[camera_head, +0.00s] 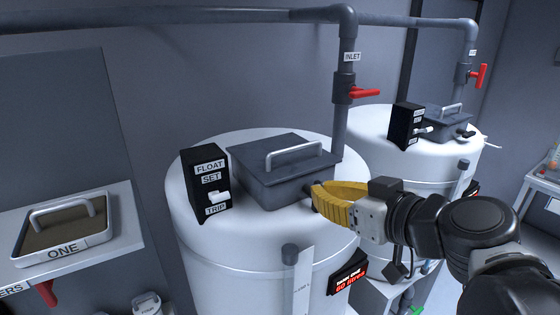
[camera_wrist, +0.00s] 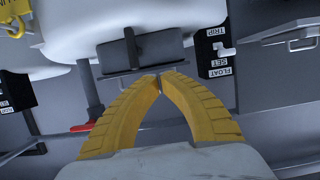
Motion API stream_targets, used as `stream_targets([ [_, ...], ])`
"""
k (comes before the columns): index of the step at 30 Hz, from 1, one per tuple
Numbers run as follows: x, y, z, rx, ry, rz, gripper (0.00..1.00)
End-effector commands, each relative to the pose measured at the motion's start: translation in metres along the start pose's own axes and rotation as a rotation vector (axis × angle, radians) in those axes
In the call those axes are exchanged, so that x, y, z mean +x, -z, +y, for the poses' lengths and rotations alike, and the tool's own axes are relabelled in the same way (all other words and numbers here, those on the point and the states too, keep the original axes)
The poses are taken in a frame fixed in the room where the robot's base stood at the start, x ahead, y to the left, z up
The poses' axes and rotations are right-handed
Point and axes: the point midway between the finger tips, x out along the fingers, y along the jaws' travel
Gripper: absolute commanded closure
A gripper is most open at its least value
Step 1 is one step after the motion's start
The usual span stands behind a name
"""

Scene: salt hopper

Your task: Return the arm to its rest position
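My gripper (camera_head: 318,197) reaches in from the right over the near white tank. Its yellow fingers curve together until their tips meet or nearly meet, and I see nothing held between them. In the head view the tips are beside the front right corner of the grey hatch lid (camera_head: 262,183), close to a small dark knob; I cannot tell whether they touch it. In the wrist view the fingertips (camera_wrist: 160,77) are in front of the lid's edge (camera_wrist: 138,52). The rest of my arm bends away to the lower right.
A black float switch box (camera_head: 207,183) stands left of the lid. An inlet pipe with a red valve handle (camera_head: 363,93) rises behind. A second tank (camera_head: 365,123) stands at right.

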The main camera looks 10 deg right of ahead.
Motion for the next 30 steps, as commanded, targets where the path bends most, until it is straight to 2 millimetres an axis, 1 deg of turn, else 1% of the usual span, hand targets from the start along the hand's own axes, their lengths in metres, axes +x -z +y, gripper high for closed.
stream_targets([
  [2, 0.001, -0.004, -0.002, 0.003, 0.006, -0.012, 1.0],
  [5, 0.007, -0.025, -0.014, 0.027, 0.031, -0.085, 1.0],
  [8, 0.013, -0.068, -0.032, 0.072, 0.049, -0.23, 1.0],
  [9, 0.013, -0.087, -0.037, 0.09, 0.045, -0.296, 1.0],
  [12, 0.011, -0.129, -0.042, 0.129, -0.003, -0.44, 1.0],
  [15, 0.006, -0.161, -0.04, 0.154, -0.078, -0.543, 1.0],
  [18, 0.0, -0.183, -0.032, 0.169, -0.172, -0.614, 1.0],
  [20, -0.003, -0.194, -0.025, 0.176, -0.234, -0.64, 1.0],
  [22, 0.001, -0.216, -0.022, 0.184, -0.259, -0.646, 1.0],
  [29, 0.019, -0.275, -0.021, 0.185, -0.258, -0.645, 1.0],
  [30, 0.023, -0.287, -0.021, 0.185, -0.258, -0.645, 1.0],
])
